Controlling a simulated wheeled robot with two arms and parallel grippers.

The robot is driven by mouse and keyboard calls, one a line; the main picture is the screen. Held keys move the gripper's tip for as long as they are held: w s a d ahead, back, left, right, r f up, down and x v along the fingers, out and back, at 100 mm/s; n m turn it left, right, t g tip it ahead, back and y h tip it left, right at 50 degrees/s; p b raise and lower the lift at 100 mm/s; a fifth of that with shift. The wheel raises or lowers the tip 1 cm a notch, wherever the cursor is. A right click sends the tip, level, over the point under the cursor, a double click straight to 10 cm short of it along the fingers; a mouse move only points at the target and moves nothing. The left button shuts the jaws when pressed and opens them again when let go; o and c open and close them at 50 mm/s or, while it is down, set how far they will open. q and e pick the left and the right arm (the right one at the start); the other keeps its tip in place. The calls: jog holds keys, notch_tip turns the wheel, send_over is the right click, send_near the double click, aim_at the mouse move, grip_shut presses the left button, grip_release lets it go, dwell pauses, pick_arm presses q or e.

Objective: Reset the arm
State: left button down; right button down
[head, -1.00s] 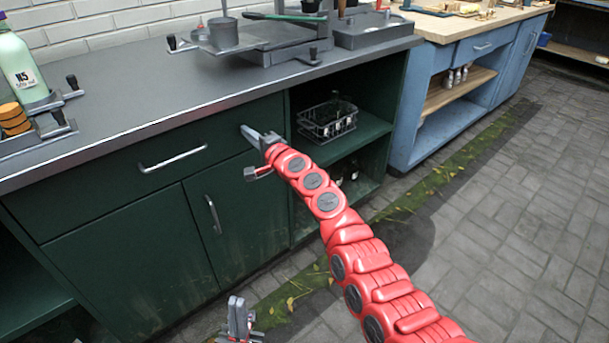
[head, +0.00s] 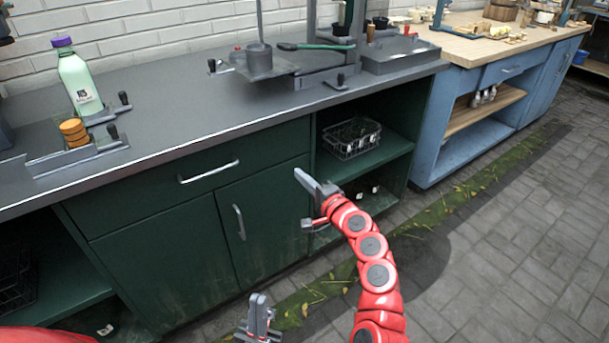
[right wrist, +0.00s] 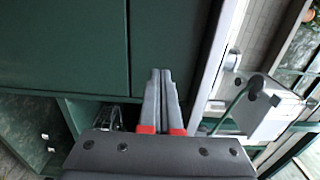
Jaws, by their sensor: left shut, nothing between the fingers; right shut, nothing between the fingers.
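My right gripper (head: 310,184) is at the end of the red arm in the head view, in front of the green cabinet (head: 270,205). Its fingers (right wrist: 160,95) are shut and empty in the right wrist view. My left gripper (head: 260,310) is low in the head view, above the floor in front of the cabinet, shut with nothing in it. Neither gripper appears to touch anything. Part of my left arm shows red at the bottom left corner of the head view.
The grey counter (head: 180,110) holds a green bottle (head: 80,78), orange discs (head: 74,132) and a press-like stand (head: 320,75). A wire basket (head: 352,138) sits on the open shelf. A blue workbench (head: 450,120) stands at right. The paved floor (head: 520,240) is clear.

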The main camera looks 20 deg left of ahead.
jog(key=shift+s+d+f, duration=0.1)
jog(key=shift+s+d, duration=0.05)
jog(key=shift+d, duration=0.25)
